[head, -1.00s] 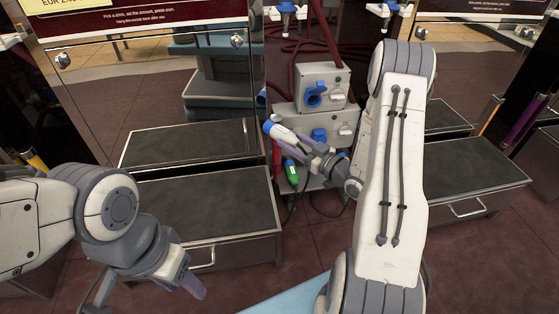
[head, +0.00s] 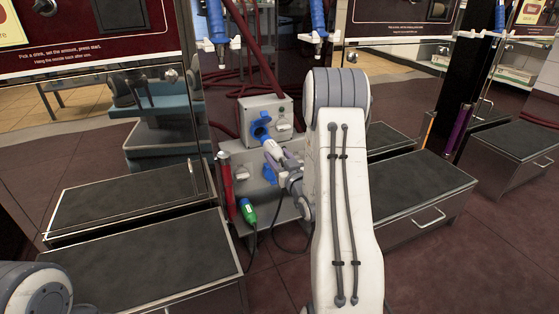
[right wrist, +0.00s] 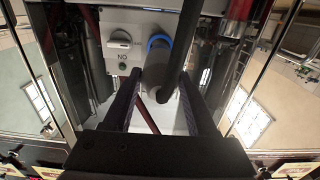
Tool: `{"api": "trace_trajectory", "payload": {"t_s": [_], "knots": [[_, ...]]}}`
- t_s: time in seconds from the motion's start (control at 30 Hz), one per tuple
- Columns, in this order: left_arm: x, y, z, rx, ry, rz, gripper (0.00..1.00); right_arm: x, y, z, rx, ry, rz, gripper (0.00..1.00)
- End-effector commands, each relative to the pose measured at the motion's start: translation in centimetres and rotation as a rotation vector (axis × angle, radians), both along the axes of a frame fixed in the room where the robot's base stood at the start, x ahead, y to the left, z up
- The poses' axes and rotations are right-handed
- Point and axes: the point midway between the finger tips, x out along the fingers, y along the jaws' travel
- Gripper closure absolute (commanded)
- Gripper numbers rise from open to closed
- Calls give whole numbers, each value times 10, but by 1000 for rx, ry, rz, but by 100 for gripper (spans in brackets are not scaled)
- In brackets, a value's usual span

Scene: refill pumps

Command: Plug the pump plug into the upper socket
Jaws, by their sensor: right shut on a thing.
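The upper socket (head: 261,124) is blue and sits on the front of the upper grey box (head: 284,104). My right gripper (head: 282,163) is shut on the pump plug (head: 272,148), a white body whose front end points up at the upper socket. The plug's front overlaps the socket; I cannot tell whether it is seated or just in front. In the right wrist view the gripper's fingers (right wrist: 160,105) flank the dark plug and cable (right wrist: 169,85), with the blue socket ring (right wrist: 160,42) just beyond.
The lower grey box has a blue lower socket (head: 269,175) and a white switch (head: 242,174). Dark-topped steps flank the boxes at left (head: 140,255) and right (head: 415,190). Blue nozzles (head: 217,20) hang above.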

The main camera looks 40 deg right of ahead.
Motion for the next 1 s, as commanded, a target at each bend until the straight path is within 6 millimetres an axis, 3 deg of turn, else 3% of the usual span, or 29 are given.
{"api": "trace_trajectory", "payload": {"t_s": [0.5,1.0], "knots": [[0,0,2,0,0,0,50,38,-8,0,-1,-2,2,100],[0,0,2,0,0,0,50,45,-11,0,0,-1,1,100]]}}
